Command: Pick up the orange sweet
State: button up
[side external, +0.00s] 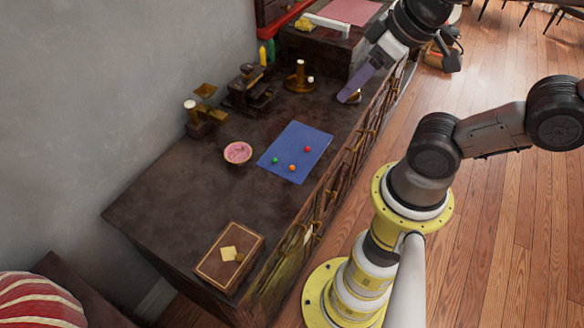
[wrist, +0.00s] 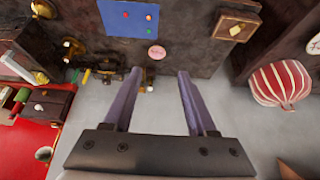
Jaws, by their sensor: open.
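The orange sweet (side external: 292,168) is a small round ball near the front edge of a blue mat (side external: 310,142) on the dark cabinet top. A green sweet (side external: 275,160) and a red sweet (side external: 307,149) lie on the same mat. In the wrist view the orange sweet (wrist: 148,17) is near the top, beyond the fingertips. My gripper (side external: 348,97) is up and to the right of the mat in the side view, apart from the sweets. In the wrist view my gripper (wrist: 159,73) shows two purple fingers spread apart with nothing between them.
A pink-filled bowl (side external: 238,153) stands left of the mat. A brown box (side external: 229,257) lies near the front. Brass candle holders (side external: 299,78) and a dark metal device (side external: 250,92) stand along the back. Bare cabinet top surrounds the mat.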

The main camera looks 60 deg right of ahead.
jog(key=m+g, duration=0.6)
jog(key=m, duration=1.1)
send_over(292, 166)
notch_tip(292, 166, down, 22)
notch_tip(292, 166, down, 8)
jog(key=shift+d+r, duration=0.1)
jog(key=shift+r, duration=0.05)
jog(key=shift+f, duration=2.95)
